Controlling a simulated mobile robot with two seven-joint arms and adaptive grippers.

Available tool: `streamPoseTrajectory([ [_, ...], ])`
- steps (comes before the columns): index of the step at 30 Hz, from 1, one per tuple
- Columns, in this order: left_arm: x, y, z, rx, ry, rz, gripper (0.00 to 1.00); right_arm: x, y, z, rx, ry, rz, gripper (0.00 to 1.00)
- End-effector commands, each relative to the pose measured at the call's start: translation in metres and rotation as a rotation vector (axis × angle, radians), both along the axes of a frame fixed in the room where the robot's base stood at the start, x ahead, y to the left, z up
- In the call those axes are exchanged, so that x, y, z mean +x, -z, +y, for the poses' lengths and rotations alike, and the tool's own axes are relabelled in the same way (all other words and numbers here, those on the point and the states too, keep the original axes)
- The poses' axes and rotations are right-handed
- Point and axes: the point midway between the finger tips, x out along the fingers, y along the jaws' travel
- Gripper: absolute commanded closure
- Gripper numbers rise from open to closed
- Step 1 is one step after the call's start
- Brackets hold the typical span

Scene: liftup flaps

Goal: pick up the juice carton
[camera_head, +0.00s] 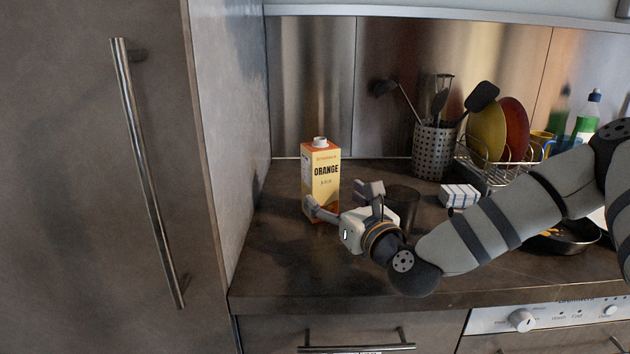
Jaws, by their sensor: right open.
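The juice carton (322,178) is an orange and cream box with a white cap. It stands upright on the dark countertop (285,262), near the tall cabinet's side wall. My right gripper (338,199) comes in from the right, low over the counter in front of the carton. Its fingers are apart, one in front of the carton's lower part and one to the right of it. I cannot tell whether a finger touches the carton. The fingers hide part of the carton's lower front. My left gripper is not in view.
A dark cup (402,205) stands just behind my right gripper. The tall cabinet (225,130) bounds the left.

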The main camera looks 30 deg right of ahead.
Motion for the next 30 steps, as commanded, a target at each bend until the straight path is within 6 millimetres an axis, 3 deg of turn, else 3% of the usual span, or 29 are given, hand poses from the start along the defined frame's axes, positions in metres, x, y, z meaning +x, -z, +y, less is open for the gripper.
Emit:
streamPoseTrajectory([
  [12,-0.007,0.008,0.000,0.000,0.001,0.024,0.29,0.068,-0.001,-0.009,-0.003,-0.001,0.004,0.25],
  [20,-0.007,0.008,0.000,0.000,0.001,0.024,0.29,0.076,-0.003,-0.011,0.000,0.000,0.002,0.25],
  [29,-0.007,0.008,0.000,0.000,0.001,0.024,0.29,0.075,-0.003,-0.011,0.000,0.000,0.001,0.88],
  [30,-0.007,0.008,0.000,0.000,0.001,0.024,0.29,0.076,-0.004,-0.011,0.000,0.000,-0.002,0.91],
])
